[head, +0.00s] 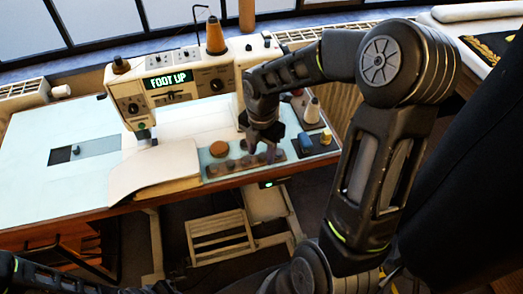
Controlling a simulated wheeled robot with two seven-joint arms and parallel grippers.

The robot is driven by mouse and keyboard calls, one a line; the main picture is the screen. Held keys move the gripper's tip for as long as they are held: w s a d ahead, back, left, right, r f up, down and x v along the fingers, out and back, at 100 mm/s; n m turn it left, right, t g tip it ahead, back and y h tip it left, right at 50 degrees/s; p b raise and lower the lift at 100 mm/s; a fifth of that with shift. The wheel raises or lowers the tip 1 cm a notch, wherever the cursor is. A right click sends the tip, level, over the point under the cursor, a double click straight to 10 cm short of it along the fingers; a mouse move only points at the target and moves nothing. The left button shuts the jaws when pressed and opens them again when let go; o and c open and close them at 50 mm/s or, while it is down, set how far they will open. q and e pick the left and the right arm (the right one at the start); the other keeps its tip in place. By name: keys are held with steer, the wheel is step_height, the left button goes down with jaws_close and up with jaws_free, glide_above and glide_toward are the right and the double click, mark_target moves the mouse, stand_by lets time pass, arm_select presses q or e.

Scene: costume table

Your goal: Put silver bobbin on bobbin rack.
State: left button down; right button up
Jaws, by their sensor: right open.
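The bobbin rack (223,168) appears as a low grey strip with round places in it, near the table's front edge in the head view. My right gripper (262,152) is open and points down over the right part of the rack. Its fingers cover part of the rack. I cannot tell whether they touch it or whether something small sits between them. I cannot make out a silver bobbin for certain. A small dark grey piece (76,150) stands on the grey plate at the left. Only part of my left arm shows at the bottom left; its gripper is out of view.
A sewing machine (190,84) reading "FOOT UP" stands behind the rack. A round brown piece (219,149) lies beside the rack. The light tabletop (40,125) at left is mostly clear.

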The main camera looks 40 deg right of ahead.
steer(key=shift+r, duration=0.1)
step_height(320, 180, up, 8)
steer(key=shift+f, duration=0.2)
stand_by(1.0)
